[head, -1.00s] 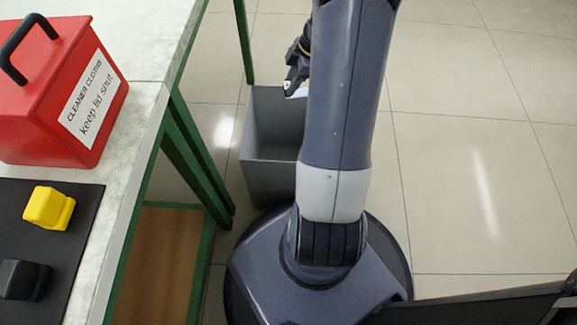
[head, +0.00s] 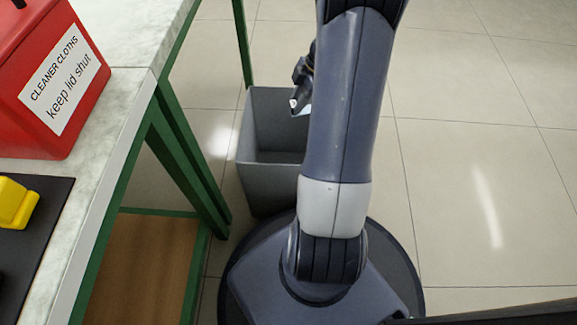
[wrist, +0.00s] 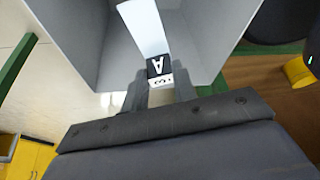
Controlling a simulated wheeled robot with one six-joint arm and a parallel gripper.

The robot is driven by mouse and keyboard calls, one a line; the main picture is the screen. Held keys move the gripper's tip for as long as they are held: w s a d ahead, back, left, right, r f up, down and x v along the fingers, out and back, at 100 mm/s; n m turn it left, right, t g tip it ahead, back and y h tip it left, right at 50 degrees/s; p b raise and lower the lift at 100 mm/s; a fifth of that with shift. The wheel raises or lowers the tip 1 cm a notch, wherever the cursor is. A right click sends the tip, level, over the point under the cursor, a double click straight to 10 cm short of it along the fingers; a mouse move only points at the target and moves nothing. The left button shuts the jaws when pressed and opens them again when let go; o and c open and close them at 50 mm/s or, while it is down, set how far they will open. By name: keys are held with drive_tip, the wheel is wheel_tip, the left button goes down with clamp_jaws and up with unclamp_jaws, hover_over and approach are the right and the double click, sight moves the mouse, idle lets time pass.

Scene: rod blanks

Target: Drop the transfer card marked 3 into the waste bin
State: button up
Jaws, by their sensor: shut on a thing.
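The transfer card (wrist: 146,27) is a white strip with a black patch bearing a letter A and a mark that looks like 3 beside my fingertips. My gripper (wrist: 160,91) is shut on this marked end, and the card extends out over the bin's inside. The waste bin (head: 268,184) is a grey, open-topped box on the floor beside my base. Its wall also shows in the wrist view (wrist: 72,32). In the head view my gripper (head: 299,103) is at the bin's opening, partly hidden by my arm, and only a pale bit of card shows.
A green-framed bench (head: 132,120) stands left of the bin. On it are a red box (head: 45,90) labelled "CLEANER CLOTHS keep lid shut" and a yellow object (head: 14,203) on a black mat (head: 45,225). The tiled floor at right is clear.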

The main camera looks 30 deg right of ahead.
drive_tip(key=shift+f, duration=0.1)
drive_tip(key=o, duration=0.9)
drive_tip(key=p+v, duration=0.4)
drive_tip(key=v, duration=0.6)
drive_tip(key=shift+d+r, duration=0.1)
drive_tip(key=shift+r, duration=0.3)
drive_tip(key=b+x, duration=0.4)
drive_tip(key=x, duration=0.7)
drive_tip(key=shift+s+d, duration=0.1)
wheel_tip(320, 180, up, 4)
drive_tip(key=p, duration=0.2)
drive_tip(key=shift+p, duration=0.4)
drive_tip(key=shift+r+p, duration=0.5)
drive_tip(key=shift+r, duration=0.45)
